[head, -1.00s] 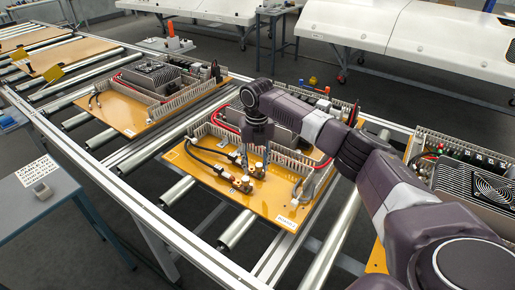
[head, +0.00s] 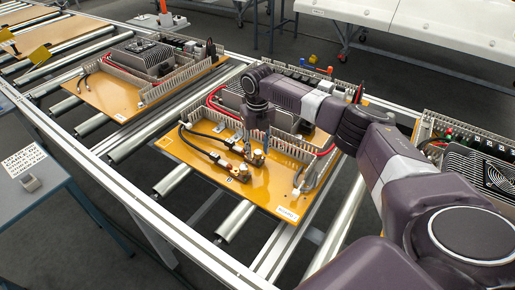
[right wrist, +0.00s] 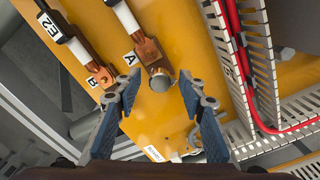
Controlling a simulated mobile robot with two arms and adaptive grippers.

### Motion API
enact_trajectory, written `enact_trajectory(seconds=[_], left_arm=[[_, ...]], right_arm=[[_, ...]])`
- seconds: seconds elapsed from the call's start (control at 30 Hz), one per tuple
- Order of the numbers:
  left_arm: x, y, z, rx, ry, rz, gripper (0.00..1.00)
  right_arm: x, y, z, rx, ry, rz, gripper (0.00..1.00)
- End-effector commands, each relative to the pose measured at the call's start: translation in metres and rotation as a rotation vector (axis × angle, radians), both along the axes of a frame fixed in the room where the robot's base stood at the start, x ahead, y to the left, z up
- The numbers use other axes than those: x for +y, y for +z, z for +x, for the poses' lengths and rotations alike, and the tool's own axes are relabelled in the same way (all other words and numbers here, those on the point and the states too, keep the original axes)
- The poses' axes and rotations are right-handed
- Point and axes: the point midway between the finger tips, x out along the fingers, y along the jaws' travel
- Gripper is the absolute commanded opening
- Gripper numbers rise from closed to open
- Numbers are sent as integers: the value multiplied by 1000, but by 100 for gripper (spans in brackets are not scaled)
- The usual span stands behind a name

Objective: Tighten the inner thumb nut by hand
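My right gripper (head: 257,146) is over the orange board (head: 178,141), just above the farther of two brass-coloured thumb nuts (head: 258,157). The nearer nut (head: 243,173) stands in front of it. In the right wrist view the gripper (right wrist: 159,88) is open and empty. Its blue-padded fingertips are on either side of a round metal nut top (right wrist: 160,82) at the copper lug marked A (right wrist: 151,53). I cannot tell whether they touch it. A second copper lug (right wrist: 101,72) is by the left finger, near label B. My left gripper is out of view.
Black cables (head: 199,148) run along the board to the lugs. Grey slotted wiring duct (head: 286,147) and a red wire (head: 214,100) border the work area. Another board (head: 106,96) lies to the left on the roller conveyor (head: 236,219). A side table (head: 45,205) stands at left.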

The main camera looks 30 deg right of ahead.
Motion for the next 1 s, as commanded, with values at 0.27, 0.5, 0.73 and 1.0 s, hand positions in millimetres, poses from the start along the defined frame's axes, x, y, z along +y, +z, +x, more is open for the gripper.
enact_trajectory(seconds=[0.27,0.5,0.73,1.0], left_arm=[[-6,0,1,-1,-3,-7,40],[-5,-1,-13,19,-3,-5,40],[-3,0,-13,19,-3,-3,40],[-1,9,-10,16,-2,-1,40]], right_arm=[[0,-1,0,0,0,0,31],[0,-1,0,1,0,-1,4],[0,0,0,1,-5,-1,0],[-1,1,-1,3,-91,1,0]])
